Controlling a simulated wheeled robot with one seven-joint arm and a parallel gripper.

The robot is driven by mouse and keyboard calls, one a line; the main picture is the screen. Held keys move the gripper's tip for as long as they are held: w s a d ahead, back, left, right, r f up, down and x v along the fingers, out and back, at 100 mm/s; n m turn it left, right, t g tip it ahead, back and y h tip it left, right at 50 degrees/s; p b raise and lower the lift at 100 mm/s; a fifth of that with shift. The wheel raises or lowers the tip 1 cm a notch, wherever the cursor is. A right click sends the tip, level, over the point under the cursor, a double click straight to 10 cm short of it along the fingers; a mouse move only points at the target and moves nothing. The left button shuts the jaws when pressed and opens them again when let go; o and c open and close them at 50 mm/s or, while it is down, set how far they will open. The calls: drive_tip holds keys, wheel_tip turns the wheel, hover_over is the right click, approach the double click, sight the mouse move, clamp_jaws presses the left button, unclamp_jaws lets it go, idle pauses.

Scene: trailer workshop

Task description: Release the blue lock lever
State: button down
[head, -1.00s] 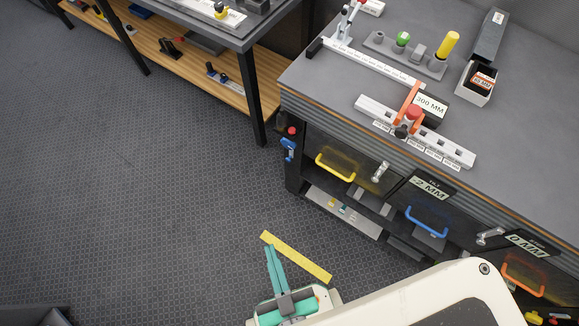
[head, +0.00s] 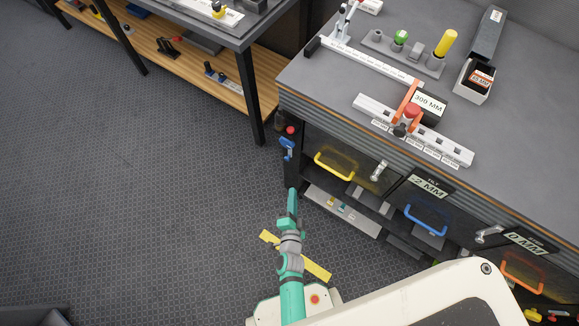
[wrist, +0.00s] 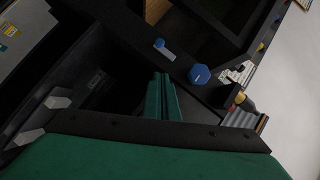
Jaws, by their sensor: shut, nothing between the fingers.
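The blue lock lever (head: 287,147) is on the left front post of the workbench, below a red knob, in the head view. In the wrist view a blue rounded part (wrist: 199,74) and a smaller blue part with a pale plate (wrist: 162,46) show on a dark post; I cannot tell which part of the lever each is. My gripper (head: 292,194) is below the lever in the head view, apart from it. Its teal fingers (wrist: 162,92) are together and empty in the wrist view, pointing toward the post.
The workbench front has a yellow handle (head: 334,168), a blue handle (head: 426,220) and an orange handle (head: 522,278). A low shelf (head: 342,211) lies under it. A second bench (head: 235,35) stands at the back left. A yellow strip (head: 318,270) lies on the otherwise clear floor.

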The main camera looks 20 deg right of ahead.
drive_tip(key=shift+w+d+f+m, duration=0.5)
drive_tip(key=shift+w+d, duration=0.1)
drive_tip(key=shift+w, duration=0.2)
drive_tip(key=shift+d, duration=0.15)
approach(290, 156)
drive_tip(key=w+d, duration=0.2)
drive_tip(key=w, duration=0.1)
drive_tip(key=shift+w+a+f, duration=0.25)
drive_tip(key=shift+w+f, duration=0.2)
drive_tip(key=shift+f, duration=0.05)
drive_tip(key=shift+a+f, duration=0.1)
drive_tip(key=shift+a, duration=0.1)
